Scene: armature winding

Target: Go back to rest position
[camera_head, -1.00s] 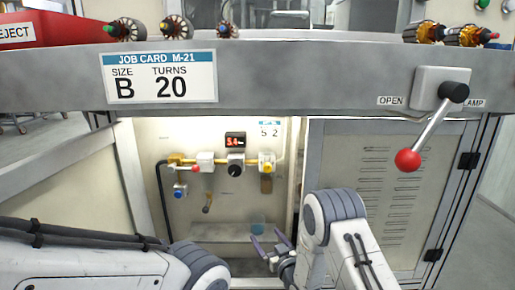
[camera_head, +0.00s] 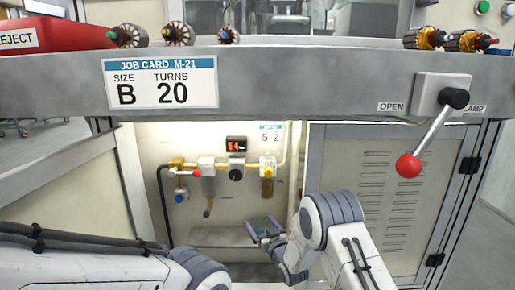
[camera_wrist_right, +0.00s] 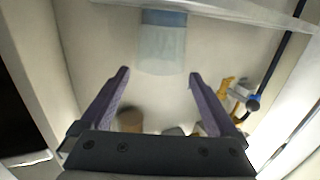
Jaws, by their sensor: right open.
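My right gripper (camera_head: 261,225) is inside the lit open cabinet bay, low and in front of the back panel. It also shows in the right wrist view (camera_wrist_right: 159,74), where its two purple fingers are spread apart with nothing between them. A pale blue translucent piece (camera_wrist_right: 162,45) lies beyond the fingertips in that view, and I cannot tell what it is. My left arm comes in at the lower left of the head view, and its gripper is out of the picture.
The bay's back panel carries yellow air fittings (camera_head: 176,163), a display (camera_head: 236,144) and a shelf (camera_head: 207,238). A closed vented door (camera_head: 388,205) is to the right. Above are the bench front with a job card (camera_head: 160,81), a red-knobbed lever (camera_head: 408,165), several armatures (camera_head: 178,34) and a red reject bin (camera_head: 70,33).

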